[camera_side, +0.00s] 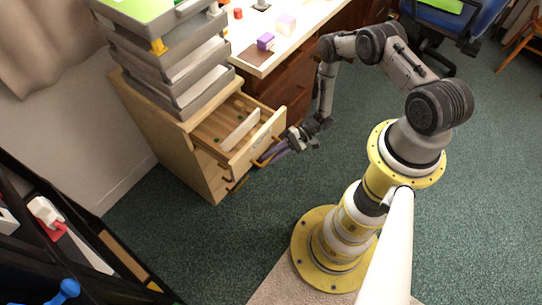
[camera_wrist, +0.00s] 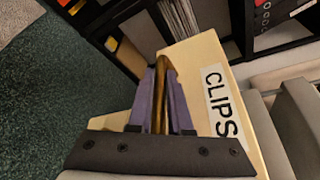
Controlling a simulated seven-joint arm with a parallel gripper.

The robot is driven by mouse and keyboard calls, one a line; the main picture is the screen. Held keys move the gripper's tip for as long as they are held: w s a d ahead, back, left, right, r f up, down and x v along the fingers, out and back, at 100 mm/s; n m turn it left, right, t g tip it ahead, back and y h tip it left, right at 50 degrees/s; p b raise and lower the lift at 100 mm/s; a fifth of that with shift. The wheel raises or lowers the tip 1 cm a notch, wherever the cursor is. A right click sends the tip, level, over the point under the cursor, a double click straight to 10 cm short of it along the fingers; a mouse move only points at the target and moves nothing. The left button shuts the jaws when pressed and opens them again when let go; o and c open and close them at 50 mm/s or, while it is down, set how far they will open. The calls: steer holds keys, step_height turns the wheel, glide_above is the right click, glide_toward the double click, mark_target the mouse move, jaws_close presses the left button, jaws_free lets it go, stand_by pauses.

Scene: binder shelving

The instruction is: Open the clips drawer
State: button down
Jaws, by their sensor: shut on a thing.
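The clips drawer (camera_side: 239,144) is the top drawer of a pale wooden cabinet (camera_side: 190,165). It is pulled out, with its inside showing a light divider and small green bits. In the wrist view its front (camera_wrist: 203,60) carries a "CLIPS" label (camera_wrist: 221,110). My gripper (camera_side: 270,154) is at the drawer front, its purple fingers shut on the brass-coloured drawer handle (camera_wrist: 162,75). In the wrist view my fingertips (camera_wrist: 160,78) lie on either side of the handle. The handle's lower part is partly hidden by my gripper.
Stacked grey trays (camera_side: 175,65) stand on the cabinet above the drawer. More drawers with handles are below it. A desk (camera_side: 300,35) with small purple blocks is behind. A dark shelf (camera_side: 60,250) stands at lower left. Green carpet between is clear.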

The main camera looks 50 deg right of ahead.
steer(key=s, duration=0.4)
steer(key=shift+s, duration=0.35)
steer(key=c, duration=0.8)
jaws_free()
steer(key=shift+c, duration=0.2)
steer(key=v, duration=1.4)
steer(key=shift+a, duration=0.1)
